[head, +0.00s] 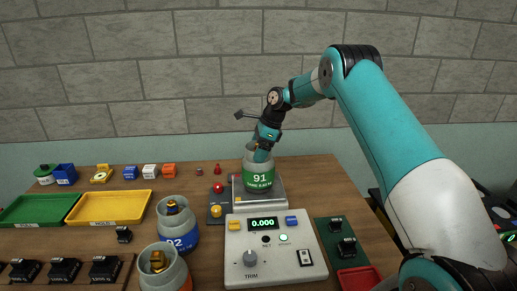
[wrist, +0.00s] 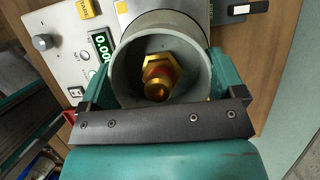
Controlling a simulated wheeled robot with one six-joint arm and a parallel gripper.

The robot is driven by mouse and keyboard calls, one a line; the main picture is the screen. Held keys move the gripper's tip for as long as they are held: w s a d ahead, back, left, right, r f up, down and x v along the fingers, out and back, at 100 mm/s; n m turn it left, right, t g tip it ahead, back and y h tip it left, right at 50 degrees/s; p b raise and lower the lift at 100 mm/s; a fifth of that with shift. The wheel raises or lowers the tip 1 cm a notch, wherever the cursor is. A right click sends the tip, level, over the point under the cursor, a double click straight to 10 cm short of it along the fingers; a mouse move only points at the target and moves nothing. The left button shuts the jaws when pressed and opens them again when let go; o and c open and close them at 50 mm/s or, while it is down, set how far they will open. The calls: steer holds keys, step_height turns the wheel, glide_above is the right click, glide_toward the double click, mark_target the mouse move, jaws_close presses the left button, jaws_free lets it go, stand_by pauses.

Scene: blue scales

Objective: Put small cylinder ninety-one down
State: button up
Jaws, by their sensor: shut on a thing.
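Small cylinder 91 (head: 259,178), grey with a green label band, is upright at the silver scale plate (head: 279,191) in the head view. I cannot tell whether its base touches the plate. My gripper (head: 262,147) is shut on its top collar from above. In the wrist view the grey collar (wrist: 127,86) rings a brass valve (wrist: 158,76), with the teal fingers of my gripper (wrist: 160,88) on both sides. The scale's display (head: 263,224) reads 0.000. The cylinder's lower part is hidden in the wrist view.
Cylinder 92 (head: 178,230) and another grey cylinder (head: 164,270) stand at front left. A green tray (head: 38,212) and a yellow tray (head: 108,207) lie further left. The white console (head: 274,252) is in front of the plate. Small coloured blocks line the back edge.

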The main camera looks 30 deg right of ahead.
steer(key=o, duration=1.8)
steer(key=shift+f, duration=0.1)
steer(key=v, duration=1.2)
steer(key=s+a+r+n, duration=0.4)
steer(key=s+a+n, duration=0.3)
steer(key=a, duration=0.2)
steer(key=s+a+r+n, duration=0.5)
steer(key=s+a+n, duration=0.2)
steer(key=a, duration=0.3)
steer(key=s+a+f+n, duration=0.1)
steer(key=s+a+n, duration=0.1)
steer(key=s+n, duration=0.3)
steer(key=s+a+f+n+g, duration=0.1)
steer(key=s+n, duration=0.4)
steer(key=s, duration=0.7)
steer(key=s+a+f+n, duration=0.2)
steer(key=s+n, duration=0.3)
steer(key=s, duration=0.4)
steer(key=shift+s+a+n+g, duration=0.3)
steer(key=shift+a+n+g, duration=0.1)
steer(key=shift+a, duration=0.25)
